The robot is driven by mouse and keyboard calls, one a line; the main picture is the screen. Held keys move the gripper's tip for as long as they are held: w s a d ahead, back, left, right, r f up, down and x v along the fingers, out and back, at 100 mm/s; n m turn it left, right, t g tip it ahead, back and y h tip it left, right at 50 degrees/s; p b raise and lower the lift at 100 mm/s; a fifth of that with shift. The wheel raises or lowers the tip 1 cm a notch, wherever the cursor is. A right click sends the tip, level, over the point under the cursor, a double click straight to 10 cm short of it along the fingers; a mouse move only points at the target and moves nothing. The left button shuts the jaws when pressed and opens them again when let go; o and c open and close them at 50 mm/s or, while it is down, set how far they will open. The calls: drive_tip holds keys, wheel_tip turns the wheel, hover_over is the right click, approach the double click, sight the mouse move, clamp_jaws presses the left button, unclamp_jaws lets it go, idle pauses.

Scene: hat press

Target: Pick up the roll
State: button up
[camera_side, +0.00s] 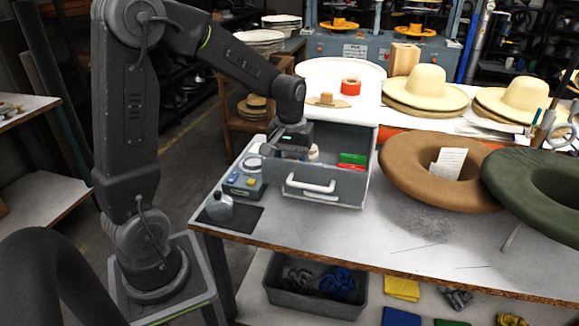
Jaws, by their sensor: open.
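An orange-red roll (350,87) with a pale centre stands on the white top behind the open drawer. A pale, rounded thing (313,152) shows at the back left inside the grey drawer (312,188); I cannot tell whether it is also a roll. My gripper (290,157) is open and points down at the drawer's left side. Its fingertips are dark and partly hidden, so I cannot tell whether they touch anything. Green and red boxes (352,163) lie in the drawer's right part.
A control box (244,178) with buttons stands left of the drawer. A small bottle (220,204) stands on a dark mat. Brown (415,172) and green (540,190) hats lie at the right. Pale hats (424,91) sit behind. The table front (300,232) is clear.

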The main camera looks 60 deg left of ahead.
drive_tip(key=c, duration=0.7)
